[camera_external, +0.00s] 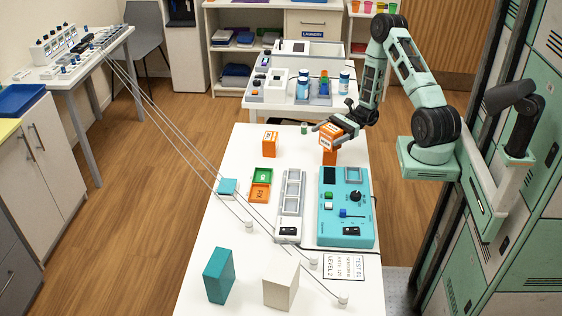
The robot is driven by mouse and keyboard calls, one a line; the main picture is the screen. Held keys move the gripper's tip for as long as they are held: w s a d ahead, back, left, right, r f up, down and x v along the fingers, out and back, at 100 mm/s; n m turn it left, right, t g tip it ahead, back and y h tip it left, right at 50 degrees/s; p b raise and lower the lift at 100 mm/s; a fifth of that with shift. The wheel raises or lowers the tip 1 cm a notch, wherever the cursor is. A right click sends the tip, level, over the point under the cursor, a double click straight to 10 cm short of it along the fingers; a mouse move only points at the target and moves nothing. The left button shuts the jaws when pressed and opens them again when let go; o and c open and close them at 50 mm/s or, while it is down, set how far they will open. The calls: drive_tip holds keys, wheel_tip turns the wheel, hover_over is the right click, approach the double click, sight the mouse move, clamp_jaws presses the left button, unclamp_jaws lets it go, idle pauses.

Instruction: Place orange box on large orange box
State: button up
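An orange box (328,139) with a white label is at my gripper (336,127), at the back of the white table. The fingers lie along its upper part and it appears held, slightly tilted. Just below it is another orange box (330,158), standing on the table and partly hidden by the upper box. I cannot tell whether the two boxes touch. A further orange box (270,143) with a pale label stands upright to the left, apart from my gripper. I cannot tell for certain which one is the large orange box.
A small green cylinder (304,128) stands left of my gripper. Thin cables cross the left side.

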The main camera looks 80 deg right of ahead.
drive_tip(key=shift+r, duration=0.15)
drive_tip(key=b+v, duration=0.1)
drive_tip(key=v, duration=1.1)
drive_tip(key=shift+b, duration=0.35)
